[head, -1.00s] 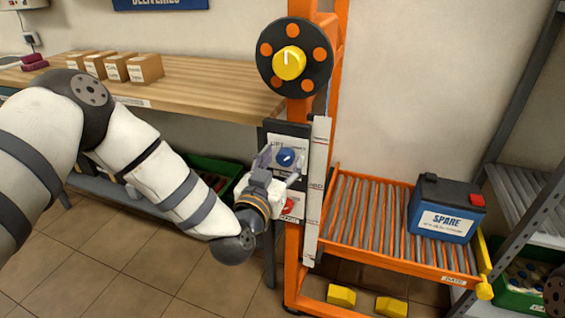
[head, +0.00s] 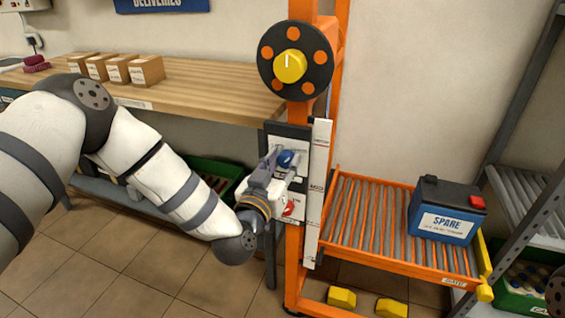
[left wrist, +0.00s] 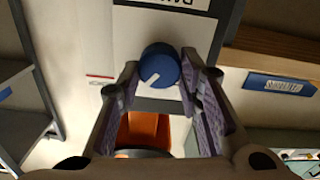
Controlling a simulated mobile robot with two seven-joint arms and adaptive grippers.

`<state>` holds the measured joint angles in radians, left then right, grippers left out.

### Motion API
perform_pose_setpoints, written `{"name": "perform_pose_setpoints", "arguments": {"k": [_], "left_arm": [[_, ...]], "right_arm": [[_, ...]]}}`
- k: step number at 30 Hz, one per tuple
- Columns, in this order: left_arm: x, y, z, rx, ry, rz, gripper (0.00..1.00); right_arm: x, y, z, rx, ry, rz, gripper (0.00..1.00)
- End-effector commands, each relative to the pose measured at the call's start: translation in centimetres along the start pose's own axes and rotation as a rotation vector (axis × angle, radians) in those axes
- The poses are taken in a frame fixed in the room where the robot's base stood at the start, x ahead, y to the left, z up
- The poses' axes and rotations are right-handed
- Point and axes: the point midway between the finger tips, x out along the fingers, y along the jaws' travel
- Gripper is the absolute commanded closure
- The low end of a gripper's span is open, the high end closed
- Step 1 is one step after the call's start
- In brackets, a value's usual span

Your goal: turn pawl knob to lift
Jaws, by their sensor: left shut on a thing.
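The blue pawl knob (head: 288,157) has a white pointer line and sits on a panel (head: 303,133) on the orange lift's post. My left gripper (head: 283,164) is at the panel, shut on the knob. In the left wrist view the blue knob (left wrist: 160,62) stands between the two purple-padded fingers (left wrist: 160,78), its pointer slanting to the lower left. The panel's lettering is mostly hidden or too small to read. A red control (head: 289,208) shows just below my gripper. My right gripper is not in view.
A black wheel with orange dots and a yellow hub (head: 290,67) is above the panel. A roller platform (head: 343,212) carries a blue SPARE battery (head: 443,212) at the right. A wooden bench (head: 200,90) with small boxes stands left. Yellow blocks (head: 341,297) lie low in front.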

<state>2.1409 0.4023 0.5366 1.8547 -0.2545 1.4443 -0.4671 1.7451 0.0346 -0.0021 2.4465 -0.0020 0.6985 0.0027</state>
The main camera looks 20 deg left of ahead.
Motion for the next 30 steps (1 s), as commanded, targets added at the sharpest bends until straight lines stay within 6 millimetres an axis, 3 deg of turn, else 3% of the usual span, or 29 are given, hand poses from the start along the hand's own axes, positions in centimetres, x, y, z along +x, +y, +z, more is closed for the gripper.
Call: {"name": "perform_pose_setpoints", "arguments": {"k": [30], "left_arm": [[-0.07,-0.33,0.46,-0.948,-0.005,-0.002,0.96]], "right_arm": [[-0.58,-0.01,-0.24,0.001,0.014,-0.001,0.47]]}}
